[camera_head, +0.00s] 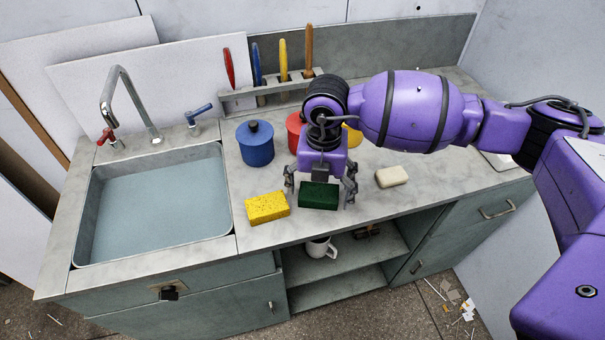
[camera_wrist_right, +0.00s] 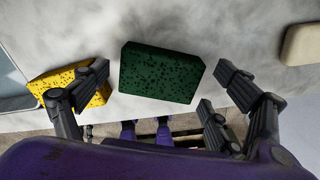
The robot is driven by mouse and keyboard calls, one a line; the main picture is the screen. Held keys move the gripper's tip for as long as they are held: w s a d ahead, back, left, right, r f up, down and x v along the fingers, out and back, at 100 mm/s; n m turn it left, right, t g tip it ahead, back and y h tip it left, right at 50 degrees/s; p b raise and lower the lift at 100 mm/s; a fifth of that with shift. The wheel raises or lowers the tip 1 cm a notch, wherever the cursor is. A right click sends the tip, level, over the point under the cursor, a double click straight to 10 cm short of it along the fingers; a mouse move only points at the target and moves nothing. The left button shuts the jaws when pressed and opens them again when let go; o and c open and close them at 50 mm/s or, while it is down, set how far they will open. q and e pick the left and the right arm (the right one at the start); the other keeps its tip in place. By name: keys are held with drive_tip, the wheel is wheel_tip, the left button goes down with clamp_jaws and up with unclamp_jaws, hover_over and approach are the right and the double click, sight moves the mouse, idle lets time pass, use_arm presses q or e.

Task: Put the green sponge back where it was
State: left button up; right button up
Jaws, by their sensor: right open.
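The green sponge (camera_head: 318,196) lies on the grey counter near its front edge, between a yellow sponge and a white bar. In the right wrist view the green sponge (camera_wrist_right: 161,73) lies ahead of and between the spread fingers. My right gripper (camera_head: 320,190) is open, pointing down over the green sponge, with one finger on either side of it. I cannot tell whether the fingers touch it. The yellow sponge (camera_head: 267,207) lies just left of the gripper, and in the wrist view it (camera_wrist_right: 70,84) is partly hidden behind a finger. My left gripper is not in view.
A sink (camera_head: 152,205) with a tap fills the left. A blue pot (camera_head: 255,143) and a red pot (camera_head: 294,131) stand behind. A rack (camera_head: 265,92) holds several coloured-handled tools. The white bar (camera_head: 391,177) lies right of the gripper. A white mug (camera_head: 320,248) sits on the shelf below.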

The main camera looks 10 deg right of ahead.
sight(319, 192)
drive_tip(key=shift+r, duration=0.1)
wheel_tip(319, 192, up, 12)
idle(0.5)
idle(0.4)
